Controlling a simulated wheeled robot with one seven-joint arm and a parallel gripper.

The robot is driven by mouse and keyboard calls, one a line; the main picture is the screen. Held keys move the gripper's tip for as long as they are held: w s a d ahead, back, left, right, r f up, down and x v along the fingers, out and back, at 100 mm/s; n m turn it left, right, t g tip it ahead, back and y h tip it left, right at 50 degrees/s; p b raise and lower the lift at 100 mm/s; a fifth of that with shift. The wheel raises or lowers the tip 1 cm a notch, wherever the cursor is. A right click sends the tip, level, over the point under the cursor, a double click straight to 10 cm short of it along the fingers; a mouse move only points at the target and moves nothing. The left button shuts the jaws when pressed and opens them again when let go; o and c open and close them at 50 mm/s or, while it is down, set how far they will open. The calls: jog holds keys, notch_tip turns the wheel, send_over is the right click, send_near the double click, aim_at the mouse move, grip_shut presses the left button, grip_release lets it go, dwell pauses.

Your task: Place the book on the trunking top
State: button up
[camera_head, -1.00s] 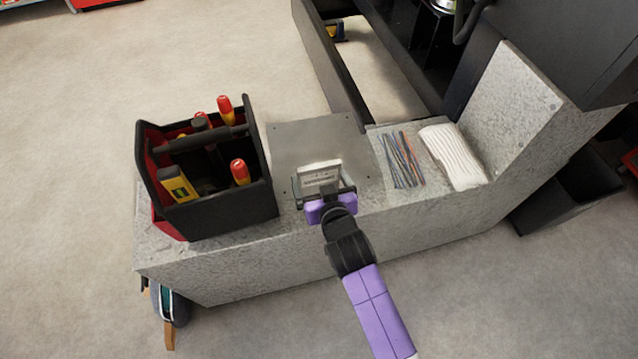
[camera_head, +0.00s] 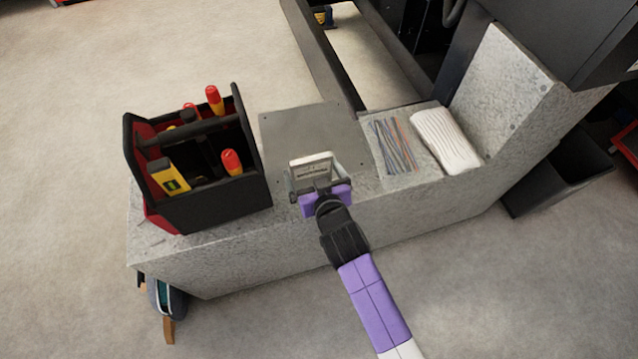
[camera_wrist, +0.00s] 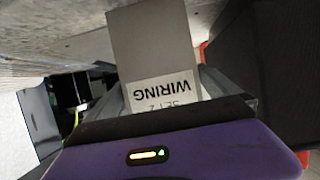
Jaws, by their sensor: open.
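The book (camera_head: 312,165) is a small grey block with a pale label. It stands, slightly tilted in the picture, on the flat grey plate of the trunking top (camera_head: 400,183). In the wrist view the book (camera_wrist: 152,48) shows its label reading "WIRING", upside down. My gripper (camera_head: 319,183) is open, with its jaws around the near end of the book; the book also lies between the fingers in the wrist view (camera_wrist: 170,90). I cannot tell whether either finger touches it. The book's lower edge is partly hidden by the gripper.
A black and red tool caddy (camera_head: 215,200) with screwdrivers stands close on the left. Cable ties (camera_head: 394,147) and a folded white cloth (camera_head: 445,140) lie on the right. A grey upright (camera_head: 500,90) rises at the right end. The plate behind the book (camera_head: 310,125) is clear.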

jog(key=p+v, duration=0.1)
jog(key=v, duration=1)
jog(key=shift+s, duration=0.3)
jog(key=s+d, duration=0.6)
jog(key=s, duration=0.3)
jog(key=s+d+r+m+h, duration=0.1)
jog(key=s+d+r, duration=0.3)
jog(key=s, duration=0.3)
jog(key=s+d+r+m+t+h, duration=0.1)
jog(key=s+d+r, duration=0.3)
jog(key=s, duration=0.3)
jog(key=s+d+r+m+h, duration=0.1)
jog(key=s+d+r, duration=0.3)
jog(key=s, duration=0.3)
jog(key=shift+s+r+t+h, duration=0.15)
jog(key=shift+r+t+h, duration=0.25)
jog(key=shift+r, duration=0.25)
